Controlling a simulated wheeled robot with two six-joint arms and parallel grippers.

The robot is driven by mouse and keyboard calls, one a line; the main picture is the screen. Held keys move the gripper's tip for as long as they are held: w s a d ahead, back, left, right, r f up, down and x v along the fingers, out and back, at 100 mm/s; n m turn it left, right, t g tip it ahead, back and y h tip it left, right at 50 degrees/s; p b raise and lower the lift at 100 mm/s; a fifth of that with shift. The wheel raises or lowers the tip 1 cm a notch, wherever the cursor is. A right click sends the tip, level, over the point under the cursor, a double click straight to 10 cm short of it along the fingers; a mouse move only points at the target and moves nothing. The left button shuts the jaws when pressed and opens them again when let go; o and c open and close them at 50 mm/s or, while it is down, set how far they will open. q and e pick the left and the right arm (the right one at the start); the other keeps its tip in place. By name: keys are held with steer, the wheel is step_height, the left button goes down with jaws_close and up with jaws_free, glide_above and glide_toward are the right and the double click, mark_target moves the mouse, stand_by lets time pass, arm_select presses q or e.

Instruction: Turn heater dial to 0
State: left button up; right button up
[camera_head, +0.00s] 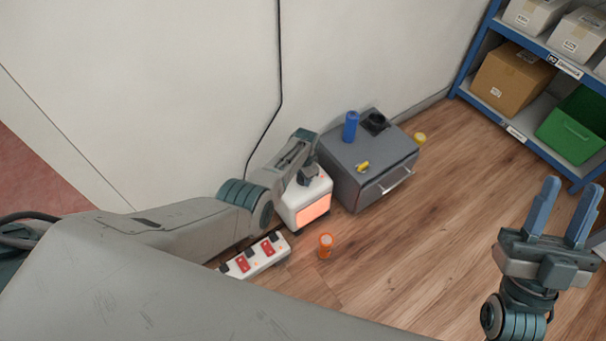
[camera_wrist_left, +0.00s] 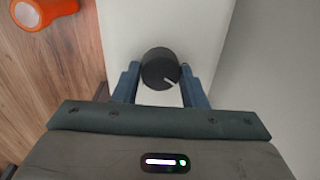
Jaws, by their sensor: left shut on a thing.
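The heater (camera_head: 306,203) is a small white box with a glowing orange front, standing on the floor by the wall. Its dial (camera_wrist_left: 160,69) is a round black knob with a white pointer line, on the heater's white top (camera_wrist_left: 205,30) in the left wrist view. The pointer line points to the lower right there. My left gripper (camera_wrist_left: 162,75) is shut on the dial, one blue finger on each side. In the head view my left gripper (camera_head: 308,175) is over the heater's top, and the dial is mostly hidden. No dial markings are readable. My right gripper (camera_head: 564,207) is open and empty.
A power strip (camera_head: 262,262) with red switches lies before the heater. An orange container (camera_head: 326,246) stands on the floor, also in the wrist view (camera_wrist_left: 45,10). A grey cabinet (camera_head: 345,172) carries a blue cylinder (camera_head: 351,127). A blue shelf (camera_head: 468,55) holds boxes.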

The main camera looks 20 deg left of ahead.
arm_select(q)
steer(key=n, duration=0.3)
steer(key=shift+n+g, duration=0.3)
steer(key=shift+n, duration=1.1)
steer(key=o, duration=1)
steer(key=shift+c, duration=0.2)
